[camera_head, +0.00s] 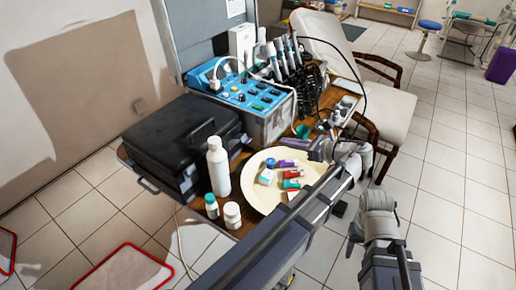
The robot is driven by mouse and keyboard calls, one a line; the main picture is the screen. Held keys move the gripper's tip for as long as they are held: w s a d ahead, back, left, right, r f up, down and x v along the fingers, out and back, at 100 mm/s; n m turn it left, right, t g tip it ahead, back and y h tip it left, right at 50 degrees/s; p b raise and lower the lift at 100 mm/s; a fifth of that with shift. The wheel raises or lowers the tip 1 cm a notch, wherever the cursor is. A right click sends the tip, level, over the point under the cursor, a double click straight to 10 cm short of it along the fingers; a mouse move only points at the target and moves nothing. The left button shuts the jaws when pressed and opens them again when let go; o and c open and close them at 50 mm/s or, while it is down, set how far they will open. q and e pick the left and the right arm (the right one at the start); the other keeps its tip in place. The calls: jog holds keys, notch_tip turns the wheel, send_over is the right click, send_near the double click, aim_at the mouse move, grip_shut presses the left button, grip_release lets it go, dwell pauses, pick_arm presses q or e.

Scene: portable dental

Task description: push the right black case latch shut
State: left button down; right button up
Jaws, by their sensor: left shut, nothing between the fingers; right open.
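The black case (172,135) sits on the left part of the wooden table, its lid down. A dark handle or latch-like part (203,126) shows on its right side; which part is the right latch is too small to tell, and the white bottle stands close to that side. My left gripper (316,149) is shut and empty above the far right edge of the round cream tray, well to the right of the case. My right gripper (352,241) is low at the right, off the table, and far from the case; its fingers are small and dark.
A white bottle (218,170) and two small jars (232,215) stand in front of the case. The cream tray (258,198) holds several small coloured items. A blue dental unit (245,95) with handpieces stands behind. A reclining chair (385,105) is at the right.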

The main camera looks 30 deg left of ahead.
aim_at(242, 139)
pick_arm(q)
notch_tip(242, 139, down, 8)
jog(key=b, duration=0.7)
jog(key=shift+f, duration=0.2)
jog(key=shift+w, duration=0.1)
jog(key=b+x, duration=0.3)
jog(key=x, duration=0.7)
jog(key=shift+a+f, duration=0.1)
jog(key=shift+f, duration=0.05)
jog(key=r+p, duration=0.1)
jog(key=a+r+p, duration=0.1)
jog(key=shift+r, duration=0.35)
jog(key=shift+a+r+p, duration=0.4)
jog(key=shift+r+p, duration=0.2)
jog(key=shift+p, duration=0.05)
